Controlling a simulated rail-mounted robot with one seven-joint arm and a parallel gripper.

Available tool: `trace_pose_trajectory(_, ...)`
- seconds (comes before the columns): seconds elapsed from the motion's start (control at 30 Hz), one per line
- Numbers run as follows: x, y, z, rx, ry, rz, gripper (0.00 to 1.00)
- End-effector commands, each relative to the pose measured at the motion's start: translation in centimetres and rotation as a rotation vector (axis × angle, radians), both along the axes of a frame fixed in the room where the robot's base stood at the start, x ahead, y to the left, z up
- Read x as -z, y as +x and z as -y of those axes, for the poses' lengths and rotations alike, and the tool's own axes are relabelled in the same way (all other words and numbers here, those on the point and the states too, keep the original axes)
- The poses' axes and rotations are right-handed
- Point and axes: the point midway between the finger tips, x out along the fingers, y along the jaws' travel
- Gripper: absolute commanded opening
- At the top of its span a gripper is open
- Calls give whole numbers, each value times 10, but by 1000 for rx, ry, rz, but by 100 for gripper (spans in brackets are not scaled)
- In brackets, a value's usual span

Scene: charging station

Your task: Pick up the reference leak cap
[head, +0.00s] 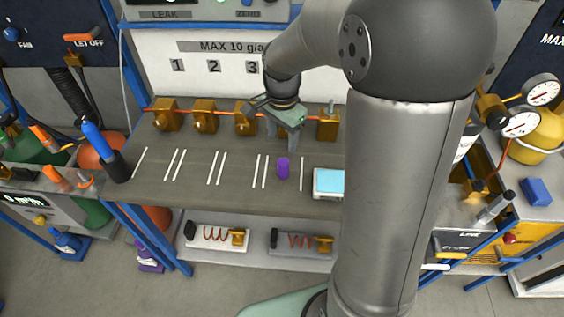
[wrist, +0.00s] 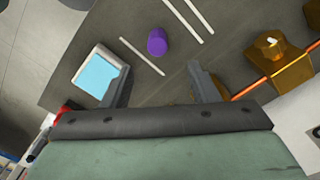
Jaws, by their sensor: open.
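A small purple cylinder (head: 283,167), the likeliest leak cap though no label on it is readable, stands on the grey bench (head: 200,182) between white stripes. It also shows in the wrist view (wrist: 157,42), beyond the fingertips and between their lines. My gripper (head: 285,133) is over the back of the bench, near the row of brass blocks, behind the purple cylinder in the head view. In the wrist view my gripper (wrist: 160,80) has its two fingers wide apart with nothing between them. It does not touch the purple cylinder.
A white device with a light blue top (head: 329,182) lies right of the cylinder; it is close to one finger in the wrist view (wrist: 101,74). Several brass blocks (head: 205,116) on an orange pipe line the back. A blue-tipped tool (head: 94,138) stands at the left end.

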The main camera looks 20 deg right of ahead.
Motion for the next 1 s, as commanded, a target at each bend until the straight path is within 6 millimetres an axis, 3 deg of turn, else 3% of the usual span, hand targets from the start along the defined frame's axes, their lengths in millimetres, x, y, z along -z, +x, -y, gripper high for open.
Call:
trace_pose_trajectory(0.1,26,-1,0,-1,0,-6,54)
trace_pose_trajectory(0.3,60,-1,0,-1,0,-2,54)
trace_pose_trajectory(0.57,78,-2,1,-2,0,-4,54)
trace_pose_trajectory(0.8,114,-4,3,-2,-1,-3,54)
trace_pose_trajectory(1.0,123,-3,3,-3,0,1,54)
